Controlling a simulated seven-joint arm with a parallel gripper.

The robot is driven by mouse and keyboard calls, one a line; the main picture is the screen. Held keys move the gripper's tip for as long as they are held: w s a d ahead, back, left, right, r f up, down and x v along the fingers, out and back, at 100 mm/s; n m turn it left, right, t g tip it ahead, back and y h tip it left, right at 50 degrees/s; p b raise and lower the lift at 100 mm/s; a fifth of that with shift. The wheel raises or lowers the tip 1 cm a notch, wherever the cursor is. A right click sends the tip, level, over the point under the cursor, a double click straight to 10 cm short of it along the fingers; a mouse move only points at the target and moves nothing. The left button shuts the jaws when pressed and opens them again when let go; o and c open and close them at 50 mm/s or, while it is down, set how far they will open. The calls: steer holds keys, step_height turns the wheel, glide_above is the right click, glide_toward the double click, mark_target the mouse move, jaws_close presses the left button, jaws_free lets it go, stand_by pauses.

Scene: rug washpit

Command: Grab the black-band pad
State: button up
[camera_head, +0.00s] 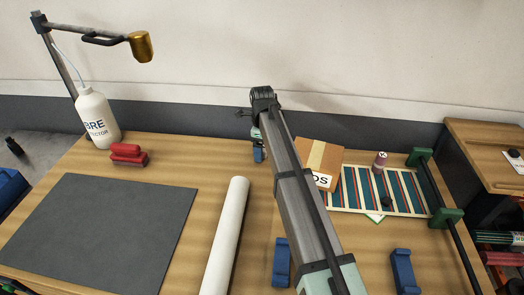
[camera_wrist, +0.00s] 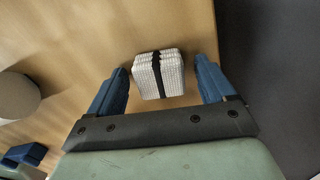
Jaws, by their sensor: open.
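The black-band pad (camera_wrist: 172,75), a white ribbed block with a black strap around its middle, sits on the wooden table in the wrist view. My gripper (camera_wrist: 161,66) is open, with one blue finger to the left and one to the right of the pad. Gaps show between the pad and both fingers, and the pad's far part reaches beyond the fingertips. In the head view my gripper (camera_head: 258,152) is small beyond my arm, near the table's back edge. The pad is hidden there.
A white roll (camera_head: 225,235) lies left of my arm. An open-flap-free cardboard box (camera_head: 320,158) and a striped rug (camera_head: 405,190) are on the right. A red brush (camera_head: 128,153) and white bottle (camera_head: 97,118) stand back left. The table edge is close right of my gripper in the wrist view.

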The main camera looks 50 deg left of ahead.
steer(key=c, duration=1)
steer(key=shift+c, duration=0.2)
